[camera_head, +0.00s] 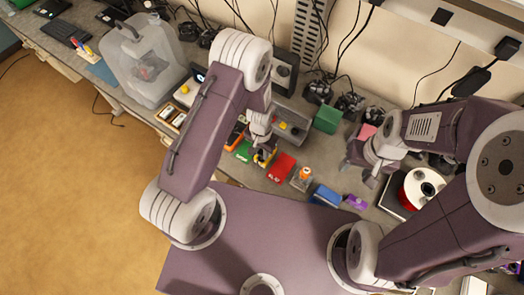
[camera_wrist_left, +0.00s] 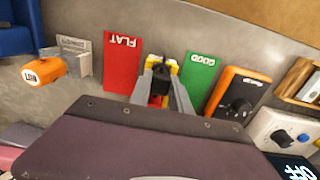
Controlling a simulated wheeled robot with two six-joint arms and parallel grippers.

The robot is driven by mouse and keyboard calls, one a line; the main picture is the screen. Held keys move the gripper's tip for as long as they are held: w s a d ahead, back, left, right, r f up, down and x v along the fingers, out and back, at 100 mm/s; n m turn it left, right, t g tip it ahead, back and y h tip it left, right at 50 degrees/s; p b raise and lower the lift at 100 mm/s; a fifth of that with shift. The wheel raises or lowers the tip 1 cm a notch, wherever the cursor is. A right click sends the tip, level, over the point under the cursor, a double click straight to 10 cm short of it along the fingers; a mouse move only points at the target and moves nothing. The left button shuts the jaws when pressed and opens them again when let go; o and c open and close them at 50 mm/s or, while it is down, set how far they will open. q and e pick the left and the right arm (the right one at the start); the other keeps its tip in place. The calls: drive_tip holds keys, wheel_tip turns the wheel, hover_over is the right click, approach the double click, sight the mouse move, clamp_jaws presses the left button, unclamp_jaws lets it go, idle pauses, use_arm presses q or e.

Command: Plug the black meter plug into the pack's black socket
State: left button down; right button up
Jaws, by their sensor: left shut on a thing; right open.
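My left gripper (camera_head: 262,146) points down at the bench between the red FLAT card (camera_wrist_left: 122,62) and the green GOOD card (camera_wrist_left: 199,75). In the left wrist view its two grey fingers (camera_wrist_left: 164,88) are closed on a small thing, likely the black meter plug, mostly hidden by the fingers. A yellow and black block with a bit of red, seemingly the pack (camera_wrist_left: 166,66), shows at the fingertips. I cannot tell whether the plug is in a socket. The orange meter (camera_wrist_left: 238,92) with its black dial lies beside the green card. My right gripper (camera_head: 362,170) is open and empty over the bench's right part.
An orange-capped item marked HOT (camera_wrist_left: 44,70) stands by a grey holder (camera_wrist_left: 76,56). A blue box (camera_head: 325,195) and purple piece (camera_head: 355,202) lie near the front edge. A green box (camera_head: 327,119) and a red-and-white spool (camera_head: 420,188) are also on the bench.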

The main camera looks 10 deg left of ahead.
use_arm(q)
drive_tip(key=shift+s+a, duration=0.1)
drive_tip(key=shift+s, duration=0.05)
drive_tip(key=shift+f+b, duration=0.75)
idle(1.3)
drive_tip(key=shift+r+p, duration=0.1)
drive_tip(key=shift+p, duration=0.25)
drive_tip(key=shift+f, duration=0.2)
idle(0.3)
drive_tip(key=c, duration=1.4)
unclamp_jaws()
drive_tip(key=shift+c, duration=0.2)
drive_tip(key=o, duration=0.3)
